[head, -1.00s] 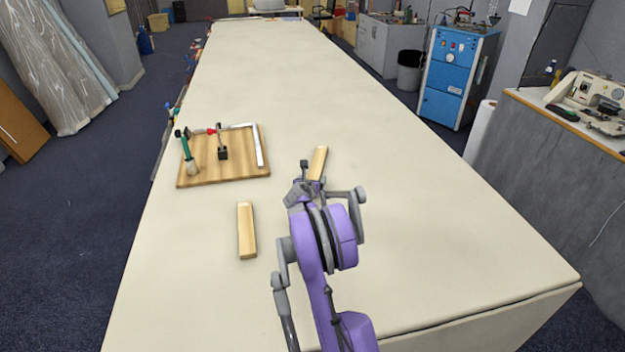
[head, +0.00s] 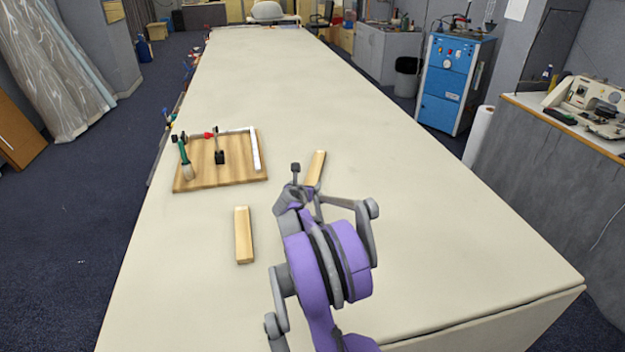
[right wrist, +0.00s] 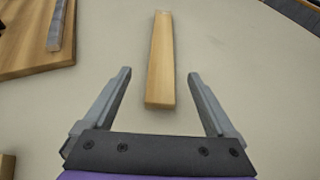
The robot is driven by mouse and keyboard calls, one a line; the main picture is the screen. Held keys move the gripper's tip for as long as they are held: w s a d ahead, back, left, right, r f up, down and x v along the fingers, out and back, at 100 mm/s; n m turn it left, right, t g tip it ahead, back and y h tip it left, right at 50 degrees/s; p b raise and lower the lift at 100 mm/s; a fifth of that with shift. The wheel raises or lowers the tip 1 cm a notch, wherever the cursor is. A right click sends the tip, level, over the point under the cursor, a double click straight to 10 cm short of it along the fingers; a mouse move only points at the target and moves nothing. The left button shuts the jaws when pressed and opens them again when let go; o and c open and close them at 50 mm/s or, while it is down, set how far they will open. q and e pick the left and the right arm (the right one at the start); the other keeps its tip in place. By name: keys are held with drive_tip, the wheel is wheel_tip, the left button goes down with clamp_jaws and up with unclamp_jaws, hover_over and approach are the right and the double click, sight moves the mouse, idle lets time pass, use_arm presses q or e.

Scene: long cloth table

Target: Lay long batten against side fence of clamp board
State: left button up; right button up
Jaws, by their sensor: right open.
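The clamp board (head: 195,178) is a wooden square at the left of the table. A pale side fence (head: 255,150) runs along its right edge, and it also shows in the right wrist view (right wrist: 55,25). One wooden batten (head: 318,160) lies right of the board, its near end hidden by my right gripper. A second batten (head: 243,235) lies nearer, below the board. I cannot tell for sure which is longer. My right gripper (head: 307,186) is open and empty. In the right wrist view the first batten (right wrist: 160,50) lies ahead, its near end between the spread fingers. My left gripper is not in view.
A green-handled clamp (head: 185,160) and a dark clamp (head: 219,157) stand on the board. The cloth table (head: 270,80) is clear beyond the board and to the right. Its right edge borders a gap before a side counter.

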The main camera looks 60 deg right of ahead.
sight(312, 178)
drive_tip(key=x, duration=0.4)
drive_tip(key=shift+w+d, duration=0.15)
drive_tip(key=shift+d, duration=0.1)
drive_tip(key=shift+s+f+p+x, duration=0.15)
drive_tip(key=shift+p+x, duration=0.15)
drive_tip(key=shift+x, duration=1.05)
drive_tip(key=shift+s+f+p+x, duration=0.1)
drive_tip(key=shift+p+x, duration=0.15)
drive_tip(key=shift+x, duration=1.1)
drive_tip(key=shift+a, duration=0.1)
clamp_jaws()
